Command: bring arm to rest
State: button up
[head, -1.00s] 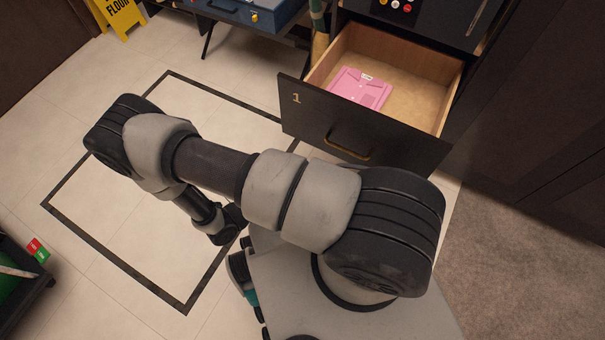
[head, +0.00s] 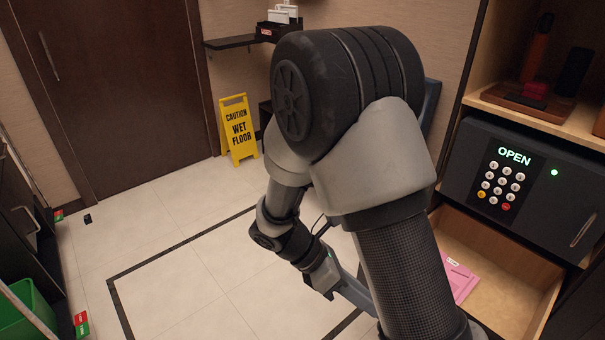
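My arm is raised and bent in the middle of the head view, its large elbow in front of the scene. Its far end hangs down behind the upper arm, with my gripper (head: 323,278) small and partly hidden over the floor near the drawer. The fingers are not clear enough to tell whether they are open or shut, and I see no object held there.
An open drawer (head: 520,270) at right holds a pink folder (head: 461,280), partly behind my arm. Above it is a safe (head: 515,185) reading OPEN. A yellow wet floor sign (head: 239,130) stands at the back. A green bin (head: 25,312) is at lower left.

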jog(key=s+r+m+t+y+p, duration=0.2)
jog(key=r+m+p, duration=0.5)
jog(key=r, duration=0.8)
jog(key=s+r+m+t+y+p, duration=0.2)
jog(key=r+m+p, duration=0.5)
jog(key=r, duration=0.8)
jog(key=s+d+r+m+t+y+p, duration=0.1)
jog(key=s+r+m+t+y+p, duration=0.2)
jog(key=r, duration=1.2)
jog(key=m+y+p, duration=0.2)
jog(key=m+p, duration=0.2)
jog(key=shift+r+t+p, duration=0.35)
jog(key=shift+t+p, duration=0.05)
